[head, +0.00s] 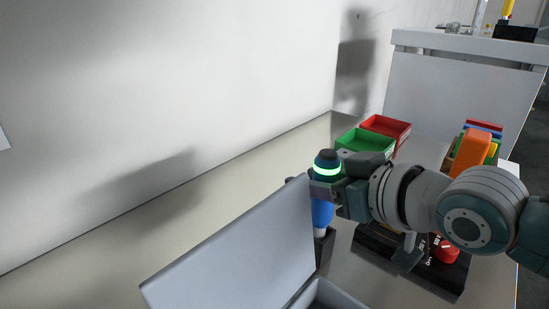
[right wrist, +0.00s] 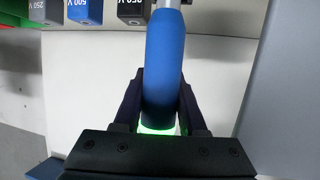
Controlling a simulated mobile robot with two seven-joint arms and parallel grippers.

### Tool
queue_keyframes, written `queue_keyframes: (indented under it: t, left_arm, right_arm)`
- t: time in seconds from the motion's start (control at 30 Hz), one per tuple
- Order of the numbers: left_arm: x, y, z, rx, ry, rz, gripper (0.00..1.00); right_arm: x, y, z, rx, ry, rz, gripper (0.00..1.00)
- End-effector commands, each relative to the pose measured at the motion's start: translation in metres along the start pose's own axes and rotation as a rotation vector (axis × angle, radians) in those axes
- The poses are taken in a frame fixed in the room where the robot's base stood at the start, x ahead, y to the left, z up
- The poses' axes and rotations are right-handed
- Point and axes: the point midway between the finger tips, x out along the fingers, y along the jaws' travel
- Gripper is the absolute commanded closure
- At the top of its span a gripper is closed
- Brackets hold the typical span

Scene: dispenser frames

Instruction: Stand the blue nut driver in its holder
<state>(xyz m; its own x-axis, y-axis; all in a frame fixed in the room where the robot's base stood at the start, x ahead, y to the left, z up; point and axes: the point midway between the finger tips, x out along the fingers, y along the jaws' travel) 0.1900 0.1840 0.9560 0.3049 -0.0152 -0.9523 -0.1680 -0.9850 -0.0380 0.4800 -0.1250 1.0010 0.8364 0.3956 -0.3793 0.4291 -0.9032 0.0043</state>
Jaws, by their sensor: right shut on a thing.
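The blue nut driver (head: 321,213) is held upright in the head view by my right gripper (head: 326,189), which is shut on its blue handle. A glowing green ring and dark cap show just above the gripper. In the right wrist view the blue handle (right wrist: 165,65) sits between the fingers of the right gripper (right wrist: 160,100), and a piece of silver shaft shows at the top edge. A dark block (head: 326,247), perhaps the holder, stands just below the driver. I cannot tell whether the shaft is in it. My left gripper is not in view.
A grey box lid (head: 240,245) stands close in front of the driver. A black panel with a red knob (head: 446,252) lies to the right. Green (head: 365,141) and red (head: 386,128) trays are behind. Small blocks marked in volts (right wrist: 84,14) show in the wrist view.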

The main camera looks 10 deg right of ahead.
Motion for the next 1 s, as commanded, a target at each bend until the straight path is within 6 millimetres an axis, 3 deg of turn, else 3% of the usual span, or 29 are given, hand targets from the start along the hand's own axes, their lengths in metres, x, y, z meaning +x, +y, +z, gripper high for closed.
queue_keyframes:
  t: [0.27, 0.3, 0.53, 0.87, 1.0]
  left_arm:
    - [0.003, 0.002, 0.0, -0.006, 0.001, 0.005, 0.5]
    - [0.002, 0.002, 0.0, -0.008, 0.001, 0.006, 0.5]
    - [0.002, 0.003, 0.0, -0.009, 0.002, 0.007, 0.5]
    - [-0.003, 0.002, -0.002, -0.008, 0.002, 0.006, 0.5]
    - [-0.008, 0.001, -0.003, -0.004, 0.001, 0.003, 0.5]
  right_arm:
    - [0.001, 0.0, 0.002, 0.0, 0.003, 0.0, 1.0]
    - [0.001, 0.0, 0.002, 0.0, 0.001, 0.0, 0.57]
    - [0.001, 0.0, 0.002, 0.0, 0.001, 0.0, 0.31]
    - [-0.001, 0.0, -0.004, 0.0, 0.001, 0.0, 0.29]
    - [-0.018, 0.0, -0.002, 0.0, -0.003, -0.001, 0.29]
